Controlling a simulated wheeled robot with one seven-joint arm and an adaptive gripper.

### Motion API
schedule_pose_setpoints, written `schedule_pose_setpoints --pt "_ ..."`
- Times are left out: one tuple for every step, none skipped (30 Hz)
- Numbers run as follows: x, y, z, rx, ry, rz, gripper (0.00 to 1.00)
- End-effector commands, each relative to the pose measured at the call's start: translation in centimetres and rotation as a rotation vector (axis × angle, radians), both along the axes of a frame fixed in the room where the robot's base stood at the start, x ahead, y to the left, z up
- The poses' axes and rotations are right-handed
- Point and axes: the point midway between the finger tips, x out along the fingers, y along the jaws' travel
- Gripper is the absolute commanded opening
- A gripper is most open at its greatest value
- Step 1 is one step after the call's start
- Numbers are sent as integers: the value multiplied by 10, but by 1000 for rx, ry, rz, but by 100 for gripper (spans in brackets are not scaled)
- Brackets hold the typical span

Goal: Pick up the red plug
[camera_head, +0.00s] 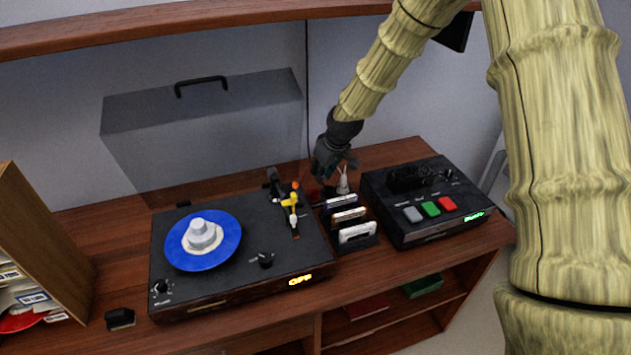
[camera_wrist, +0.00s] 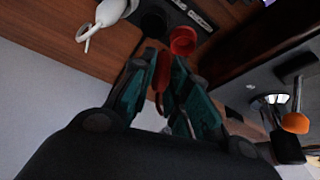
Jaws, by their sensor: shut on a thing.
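My gripper (camera_head: 335,165) is at the back of the wooden cabinet, between the turntable and the cassette deck. In the wrist view, its teal fingers are closed around a slim red piece, which I take to be the red plug (camera_wrist: 162,72). A round red end (camera_wrist: 183,41) shows just beyond the fingertips; I cannot tell whether it belongs to the same plug.
A white plug (camera_head: 343,186) stands beside my gripper and also shows in the wrist view (camera_wrist: 108,13). The turntable (camera_head: 170,290) with its blue disc is left, cassettes (camera_head: 357,233) stand in front, and the black deck (camera_head: 412,190) is right. A shelf (camera_head: 190,22) runs overhead.

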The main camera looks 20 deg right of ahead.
Motion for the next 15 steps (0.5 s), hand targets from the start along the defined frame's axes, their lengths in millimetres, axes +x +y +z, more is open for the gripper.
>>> schedule_pose_setpoints --pt "6 -11 -2 3 -3 -4 1" --pt "8 -17 -2 3 -2 -5 1" --pt "12 -26 -2 3 -2 -6 1" --pt "15 -33 -3 4 -3 -6 1" --pt "18 -40 -3 3 -2 -6 1" --pt "23 -49 -3 4 -3 -6 1" --pt "26 -56 -3 3 -3 -5 1" --pt "29 -63 -3 2 -2 -4 1" --pt "33 -72 -2 3 -3 -5 1" --pt "36 -78 -3 3 -2 -5 1" --pt "39 -84 -2 2 -2 -4 1" --pt "42 -92 -2 3 -2 -5 1" --pt "45 -97 -2 2 -1 -5 1" --pt "47 -102 -2 2 -2 -4 1" --pt "50 -109 -2 2 -2 -4 1"
